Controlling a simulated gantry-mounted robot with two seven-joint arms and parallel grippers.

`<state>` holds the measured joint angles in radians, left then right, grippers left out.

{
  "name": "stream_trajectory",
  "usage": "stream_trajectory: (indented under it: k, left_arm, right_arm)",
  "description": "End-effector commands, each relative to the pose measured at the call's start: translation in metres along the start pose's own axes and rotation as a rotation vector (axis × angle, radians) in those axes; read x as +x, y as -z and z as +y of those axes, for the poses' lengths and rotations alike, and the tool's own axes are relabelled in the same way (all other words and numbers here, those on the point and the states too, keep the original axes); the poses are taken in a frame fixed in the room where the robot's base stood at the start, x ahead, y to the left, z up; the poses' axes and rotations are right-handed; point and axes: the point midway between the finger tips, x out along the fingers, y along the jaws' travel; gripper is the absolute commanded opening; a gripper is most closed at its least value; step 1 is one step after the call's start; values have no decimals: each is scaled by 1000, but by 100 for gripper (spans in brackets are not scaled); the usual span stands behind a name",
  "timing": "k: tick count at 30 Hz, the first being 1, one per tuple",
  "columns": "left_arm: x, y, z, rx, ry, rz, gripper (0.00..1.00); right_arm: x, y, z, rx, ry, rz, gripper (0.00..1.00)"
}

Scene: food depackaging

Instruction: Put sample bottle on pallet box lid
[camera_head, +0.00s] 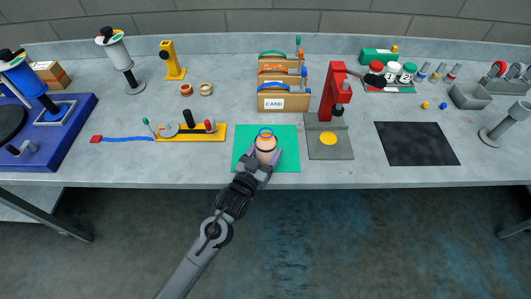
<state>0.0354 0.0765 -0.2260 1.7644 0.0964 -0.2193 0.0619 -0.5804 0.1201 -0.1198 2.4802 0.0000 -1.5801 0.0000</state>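A pale pink jar-like bottle (266,154) with a dark band and a blue and orange top stands on the green mat (290,164) at the front of the table. I take it for the sample bottle. My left gripper (265,154) reaches in from the bottom, with a purple finger on each side of the bottle's lower part. Whether the fingers touch it or have a small gap is too small to tell. I cannot make out a thing that is clearly a pallet box lid. My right gripper is not in view.
A red press (335,95) on a grey base stands just right of the mat. A yellow fixture (190,132) is to the left. Wooden boxes (283,103) with coloured handles stand behind. A black mat (416,144) lies bare at the right.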

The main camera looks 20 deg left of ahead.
Motion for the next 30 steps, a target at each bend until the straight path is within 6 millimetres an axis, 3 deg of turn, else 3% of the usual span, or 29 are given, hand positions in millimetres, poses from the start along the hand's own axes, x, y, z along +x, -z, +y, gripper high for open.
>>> stream_trajectory:
  k: [14,15,19,30]
  left_arm:
    - [0,-9,0,0,0,2,30]
    - [0,-9,0,0,0,1,75]
    - [0,-9,0,0,0,1,95]
    - [0,-4,0,0,0,2,95]
  right_arm:
    - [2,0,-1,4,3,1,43]
    - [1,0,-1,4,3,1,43]
    - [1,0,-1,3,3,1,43]
    - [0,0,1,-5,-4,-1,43]
